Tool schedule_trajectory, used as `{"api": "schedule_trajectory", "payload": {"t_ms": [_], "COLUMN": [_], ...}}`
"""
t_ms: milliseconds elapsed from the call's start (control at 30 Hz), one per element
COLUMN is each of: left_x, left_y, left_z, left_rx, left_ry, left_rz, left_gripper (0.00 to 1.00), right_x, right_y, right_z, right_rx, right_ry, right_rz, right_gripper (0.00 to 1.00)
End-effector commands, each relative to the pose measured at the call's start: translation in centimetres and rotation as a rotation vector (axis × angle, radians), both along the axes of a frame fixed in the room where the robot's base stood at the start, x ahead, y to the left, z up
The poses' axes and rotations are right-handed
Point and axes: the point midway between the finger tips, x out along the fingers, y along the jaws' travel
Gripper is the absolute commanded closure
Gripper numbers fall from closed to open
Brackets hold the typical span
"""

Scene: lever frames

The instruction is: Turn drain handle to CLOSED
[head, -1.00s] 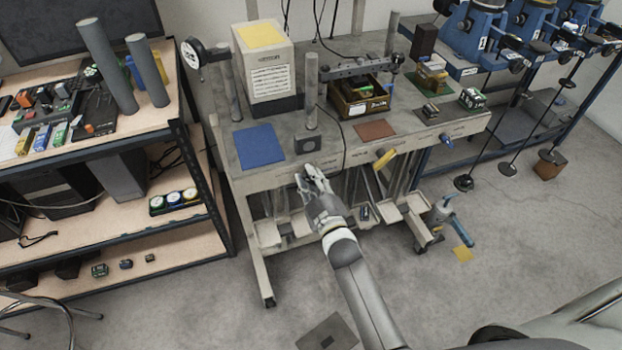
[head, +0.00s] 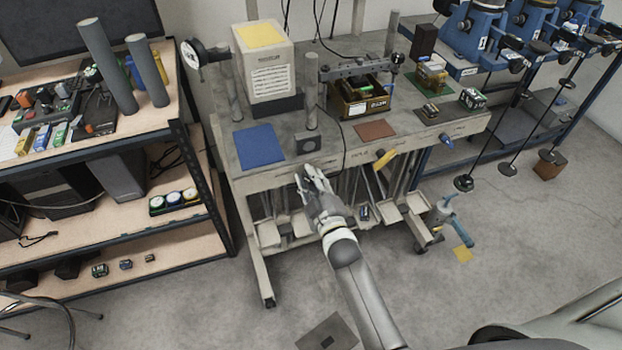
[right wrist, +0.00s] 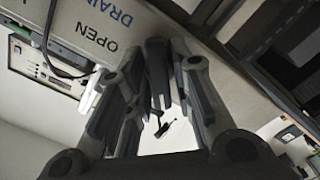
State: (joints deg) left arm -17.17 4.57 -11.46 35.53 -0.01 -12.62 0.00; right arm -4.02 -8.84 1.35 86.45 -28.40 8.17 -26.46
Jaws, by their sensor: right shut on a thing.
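The front edge of the grey bench carries the label "OPEN DRAIN" (right wrist: 105,28), upside down in the right wrist view. A dark drain handle (right wrist: 157,62) shows there between the fingers of my right gripper (right wrist: 160,98), which is shut on it. In the head view my right gripper (head: 315,177) is at the bench's front edge, below the blue mat. The gripper hides the handle in that view, and I cannot read its exact angle. My left gripper is not in view.
A yellow handle (head: 384,158) and a blue handle (head: 446,140) sit farther right along the bench front. A blue mat (head: 259,147) lies on the bench top. A shelf unit (head: 185,160) stands at left. The floor in front is mostly clear.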

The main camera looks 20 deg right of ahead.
Motion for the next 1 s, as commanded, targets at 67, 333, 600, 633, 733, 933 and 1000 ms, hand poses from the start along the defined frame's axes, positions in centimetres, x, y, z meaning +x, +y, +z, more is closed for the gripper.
{"api": "schedule_trajectory", "payload": {"t_ms": [67,333,600,633,733,933,1000], "left_x": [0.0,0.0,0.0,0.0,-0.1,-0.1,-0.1], "left_y": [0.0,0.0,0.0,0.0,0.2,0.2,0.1], "left_z": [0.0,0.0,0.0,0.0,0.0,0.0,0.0], "left_rx": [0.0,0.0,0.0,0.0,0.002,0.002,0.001], "left_ry": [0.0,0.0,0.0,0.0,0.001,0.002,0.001], "left_rz": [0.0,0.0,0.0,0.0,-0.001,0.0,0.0], "left_gripper": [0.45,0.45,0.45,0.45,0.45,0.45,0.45], "right_x": [0.1,0.1,0.1,0.1,0.0,-1.4,-2.5], "right_y": [0.2,0.2,0.1,0.1,0.1,0.0,0.0], "right_z": [0.5,0.5,0.2,0.2,0.1,0.0,0.0], "right_rx": [0.002,0.002,0.001,0.001,0.001,0.0,0.001], "right_ry": [-0.01,-0.011,-0.005,-0.005,-0.003,-0.001,0.0], "right_rz": [0.004,0.004,0.002,0.002,0.001,0.001,0.001], "right_gripper": [1.0,1.0,0.64,0.64,0.64,0.64,0.64]}}
